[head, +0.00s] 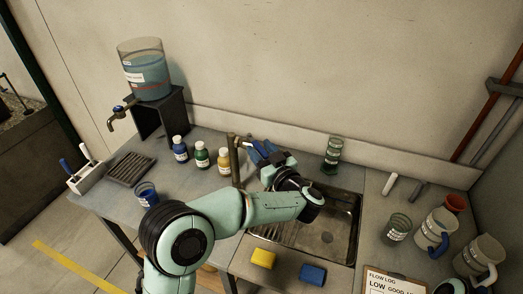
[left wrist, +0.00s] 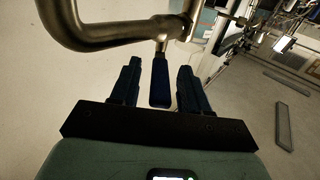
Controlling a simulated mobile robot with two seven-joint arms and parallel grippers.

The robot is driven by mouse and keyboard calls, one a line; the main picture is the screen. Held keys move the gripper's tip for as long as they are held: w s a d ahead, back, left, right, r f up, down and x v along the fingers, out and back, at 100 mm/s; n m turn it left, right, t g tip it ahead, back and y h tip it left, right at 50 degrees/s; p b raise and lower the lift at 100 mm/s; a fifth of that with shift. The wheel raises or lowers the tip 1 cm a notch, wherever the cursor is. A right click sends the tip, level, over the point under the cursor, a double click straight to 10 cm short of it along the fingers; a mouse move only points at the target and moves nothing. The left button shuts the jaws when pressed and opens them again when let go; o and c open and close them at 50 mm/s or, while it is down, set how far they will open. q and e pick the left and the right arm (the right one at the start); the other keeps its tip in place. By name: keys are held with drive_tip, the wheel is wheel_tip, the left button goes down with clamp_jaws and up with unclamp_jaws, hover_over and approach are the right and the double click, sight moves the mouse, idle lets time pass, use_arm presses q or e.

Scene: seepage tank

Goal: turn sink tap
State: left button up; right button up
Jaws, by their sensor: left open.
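The sink tap (head: 234,162) is a brass-grey metal upright at the left back of the sink (head: 347,240). My left gripper (head: 259,152) is beside the top of the tap, with my arm reaching over the sink. In the left wrist view the tap's curved metal pipe (left wrist: 105,38) crosses the upper left. Its dark blue lever (left wrist: 160,85) hangs between the two fingers of my left gripper (left wrist: 158,70). The gripper is open, with a gap showing on both sides of the lever. My right gripper is in neither view.
Blue, green and yellow bottles (head: 201,155) stand left of the tap. A tank (head: 146,70) sits on a black stand at the back left. A yellow sponge (head: 263,258) and a blue one (head: 312,273) lie at the sink's front.

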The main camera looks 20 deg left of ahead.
use_arm(q)
drive_tip(key=b+v, duration=0.2)
drive_tip(key=v, duration=1.1)
drive_tip(key=shift+b, duration=0.3)
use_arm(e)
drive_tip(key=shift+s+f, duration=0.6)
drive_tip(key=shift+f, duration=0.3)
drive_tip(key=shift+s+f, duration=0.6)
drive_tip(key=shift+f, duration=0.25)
use_arm(q)
drive_tip(key=shift+s+d, duration=0.1)
